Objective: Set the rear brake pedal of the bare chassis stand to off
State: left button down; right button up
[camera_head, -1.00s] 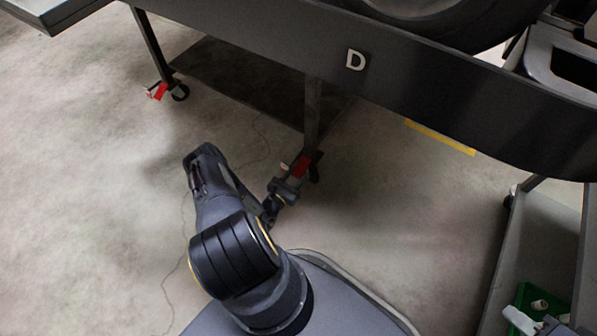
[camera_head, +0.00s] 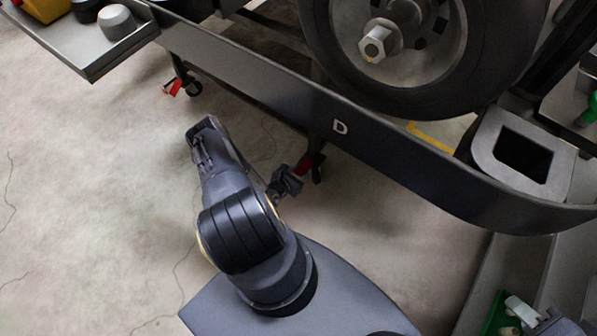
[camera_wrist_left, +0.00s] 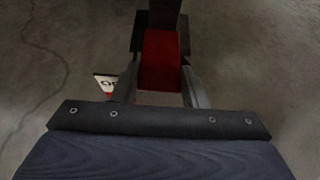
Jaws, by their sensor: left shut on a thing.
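My left gripper (camera_head: 287,181) is at the caster of the near leg of the stand marked D (camera_head: 400,165). The red brake pedal (camera_head: 312,163) there is partly hidden by the gripper. In the left wrist view the red pedal (camera_wrist_left: 160,62) lies between the two fingers (camera_wrist_left: 163,88), which are shut on it. A white label with dark letters (camera_wrist_left: 105,84) shows beside the left finger, partly covered. A second red pedal (camera_head: 173,87) is on the caster further left, with no gripper near it.
A wheel with a tyre (camera_head: 430,104) sits above the stand's dark side rail. A grey tray with several items (camera_head: 92,72) is at the upper left. A green crate (camera_head: 497,316) shows at the lower right. The floor (camera_head: 90,200) on the left is clear.

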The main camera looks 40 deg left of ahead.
pick_arm(q)
jog(key=c, duration=0.8)
grip_release()
jog(key=shift+c, duration=0.2)
jog(key=p+v, duration=0.2)
jog(key=v, duration=0.5)
jog(key=shift+s+r+p, duration=0.2)
jog(key=shift+s+p, duration=0.15)
jog(key=shift+s, duration=0.05)
jog(key=shift+d, duration=0.1)
